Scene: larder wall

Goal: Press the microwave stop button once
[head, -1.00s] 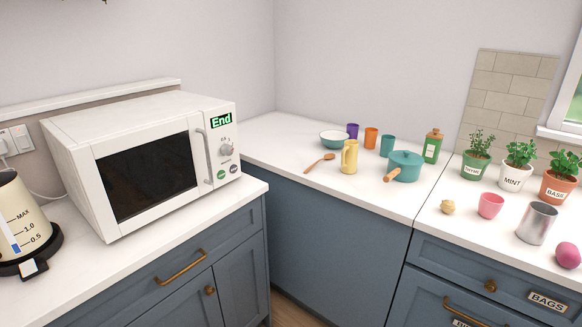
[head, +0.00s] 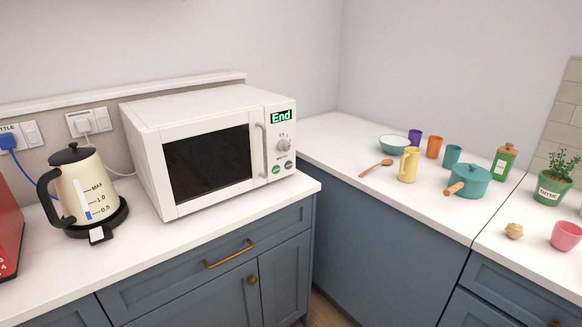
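The white microwave (head: 205,150) stands on the left counter with its dark door closed. Its green display (head: 281,116) reads "End". Below the display is a grey dial (head: 284,145). Neither of my grippers shows in the head view, and nothing touches the microwave.
A cream kettle (head: 88,188) sits on its base left of the microwave. A red appliance (head: 8,230) is at the left edge. The counter strip before the microwave (head: 230,222) is clear. A teal pot (head: 470,182) and several cups stand on the right counter.

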